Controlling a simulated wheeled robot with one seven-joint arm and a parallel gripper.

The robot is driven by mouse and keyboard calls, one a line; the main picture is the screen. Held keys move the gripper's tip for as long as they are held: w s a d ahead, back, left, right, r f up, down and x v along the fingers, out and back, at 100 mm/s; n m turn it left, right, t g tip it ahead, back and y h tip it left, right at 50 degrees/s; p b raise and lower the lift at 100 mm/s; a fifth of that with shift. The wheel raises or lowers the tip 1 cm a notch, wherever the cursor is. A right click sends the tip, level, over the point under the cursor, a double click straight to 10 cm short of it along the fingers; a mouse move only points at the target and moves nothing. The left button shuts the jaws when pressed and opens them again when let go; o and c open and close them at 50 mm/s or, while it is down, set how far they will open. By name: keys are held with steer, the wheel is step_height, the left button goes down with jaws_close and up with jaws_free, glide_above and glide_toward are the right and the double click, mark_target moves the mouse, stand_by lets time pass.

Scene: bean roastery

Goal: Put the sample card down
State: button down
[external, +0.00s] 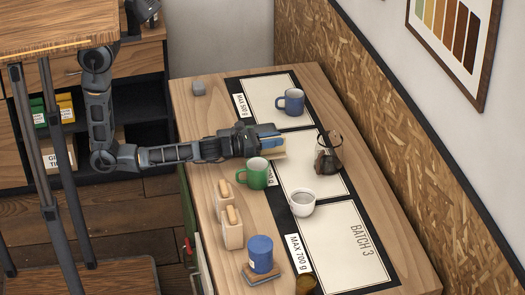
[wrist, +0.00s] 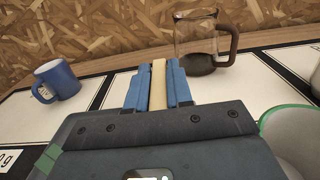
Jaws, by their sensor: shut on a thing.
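My gripper (external: 270,142) reaches over the table from the left, its blue fingers closed. In the wrist view my gripper (wrist: 158,72) is shut on the cream sample card (wrist: 158,88), which shows as a narrow strip standing between the fingers. In the external view a thin pale edge of the sample card (external: 279,154) shows beside the fingers; the arm hides the rest. The card is over the black-bordered mat, near the line between the top and middle pale panels. Whether it touches the mat cannot be told.
A blue mug (external: 291,102) stands on the top panel. A glass coffee pot (external: 328,158) stands just beyond the fingers. A green mug (external: 257,174) and a white cup (external: 302,202) are close by. The panel marked BATCH 3 (external: 345,250) looks mostly bare.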

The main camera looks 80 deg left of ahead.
mark_target(273, 153)
steer(key=shift+f+b, duration=0.65)
steer(key=shift+f, duration=0.8)
steer(key=shift+f, duration=0.15)
steer(key=c, duration=1)
jaws_free()
steer(key=s+b, duration=0.2)
steer(key=s, duration=0.9)
steer(key=shift+s+b, duration=0.1)
steer(key=shift+b, duration=0.25)
steer(key=shift+o, duration=1.1)
steer(key=shift+s, duration=0.35)
steer(key=o, duration=0.8)
steer(key=shift+r, duration=0.2)
